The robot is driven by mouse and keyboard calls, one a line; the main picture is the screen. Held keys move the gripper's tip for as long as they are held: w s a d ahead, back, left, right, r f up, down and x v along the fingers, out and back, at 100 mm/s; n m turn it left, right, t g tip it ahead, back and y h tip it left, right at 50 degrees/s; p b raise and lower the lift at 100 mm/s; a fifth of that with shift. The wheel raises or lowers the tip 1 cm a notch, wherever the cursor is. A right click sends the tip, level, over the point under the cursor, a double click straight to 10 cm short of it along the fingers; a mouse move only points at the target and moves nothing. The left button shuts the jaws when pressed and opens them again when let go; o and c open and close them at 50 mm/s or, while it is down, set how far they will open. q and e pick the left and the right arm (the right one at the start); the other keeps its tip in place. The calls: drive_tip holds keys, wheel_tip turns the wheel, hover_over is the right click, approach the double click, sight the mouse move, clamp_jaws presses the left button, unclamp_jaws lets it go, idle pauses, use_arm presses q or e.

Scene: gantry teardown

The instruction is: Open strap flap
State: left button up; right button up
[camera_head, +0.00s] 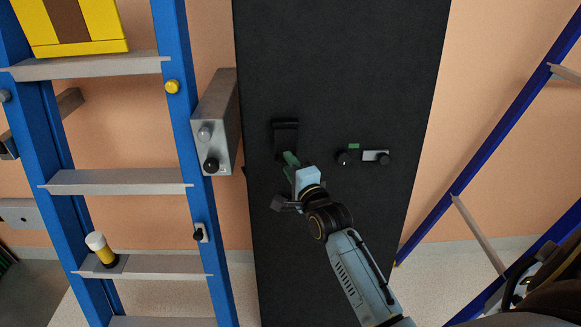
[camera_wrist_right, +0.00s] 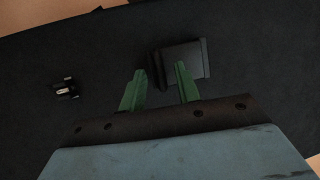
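A black strap flap (camera_head: 286,126) sits on the tall black panel (camera_head: 340,60). It also shows in the right wrist view (camera_wrist_right: 187,56) as a dark rectangular plate with a thicker left edge. My right gripper (camera_head: 291,158) is at the flap's lower end, its green fingers pointing up at it. In the wrist view the right gripper's fingers (camera_wrist_right: 160,82) are apart. The right finger overlaps the plate's lower part, and the left finger is left of its edge. I cannot tell whether either finger touches it. My left gripper is not in view.
A knob (camera_head: 343,157) and a small latch plate (camera_head: 372,155) are right of the flap. A grey box (camera_head: 217,120) with knobs stands out left of the panel, beside a blue ladder (camera_head: 180,60). Another blue ladder frame (camera_head: 500,130) leans at right. The panel's upper part is clear.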

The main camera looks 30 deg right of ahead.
drive_tip(key=shift+w, duration=0.1)
clamp_jaws()
idle(0.4)
